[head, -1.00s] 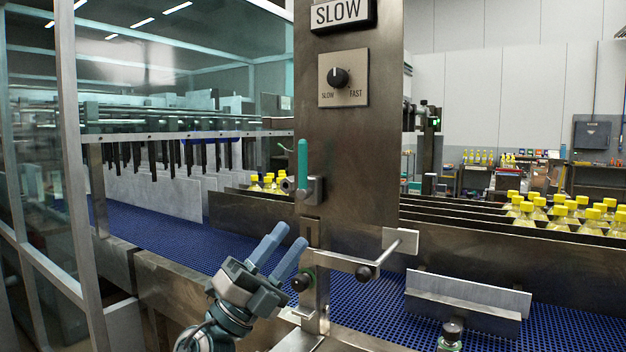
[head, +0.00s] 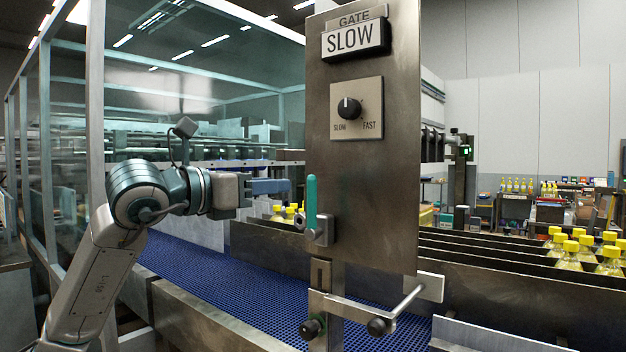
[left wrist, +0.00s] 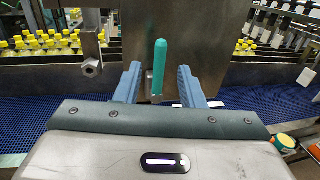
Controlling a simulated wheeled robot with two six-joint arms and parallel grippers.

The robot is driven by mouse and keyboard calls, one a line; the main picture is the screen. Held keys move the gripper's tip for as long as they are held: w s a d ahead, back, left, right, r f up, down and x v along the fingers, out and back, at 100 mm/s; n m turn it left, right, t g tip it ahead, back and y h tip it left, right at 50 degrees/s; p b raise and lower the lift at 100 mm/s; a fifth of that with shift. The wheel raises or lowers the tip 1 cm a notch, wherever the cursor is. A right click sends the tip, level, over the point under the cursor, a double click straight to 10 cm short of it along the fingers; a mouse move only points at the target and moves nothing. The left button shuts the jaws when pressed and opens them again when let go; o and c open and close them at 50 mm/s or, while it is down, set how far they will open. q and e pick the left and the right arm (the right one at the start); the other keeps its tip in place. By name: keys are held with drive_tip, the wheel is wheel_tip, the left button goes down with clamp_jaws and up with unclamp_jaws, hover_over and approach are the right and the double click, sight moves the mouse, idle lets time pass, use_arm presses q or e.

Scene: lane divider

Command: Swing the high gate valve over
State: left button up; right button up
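The gate valve has an upright green lever (head: 311,205) on a metal fitting (head: 318,232), low on the left side of the steel post panel. My left gripper (head: 286,187) is level with the lever's upper part, with its blue fingertips just left of it in the head view. In the left wrist view the fingers are open and empty, and the green lever (left wrist: 159,68) stands upright in the gap between them, seemingly just beyond the tips. I cannot tell the exact distance. My right gripper is not in view.
The panel (head: 370,190) carries a GATE SLOW sign (head: 355,38) and a SLOW–FAST knob (head: 349,108). Below, a rod with black knobs (head: 378,327) sticks out. A blue conveyor (head: 225,285) runs behind, with yellow-capped bottles (head: 575,255) in lanes. A glass enclosure stands left.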

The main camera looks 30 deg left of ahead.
sight(308, 182)
use_arm(q)
drive_tip(key=p+x, duration=0.4)
drive_tip(key=x, duration=0.4)
drive_tip(key=shift+w+d+p, duration=0.1)
drive_tip(key=shift+w+p, duration=0.05)
drive_tip(key=shift+p, duration=0.15)
drive_tip(key=shift+w+d+f, duration=0.1)
drive_tip(key=shift+w+d, duration=0.1)
drive_tip(key=shift+w, duration=0.45)
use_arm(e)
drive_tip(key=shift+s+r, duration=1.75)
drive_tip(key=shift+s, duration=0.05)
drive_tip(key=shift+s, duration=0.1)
use_arm(q)
clamp_jaws()
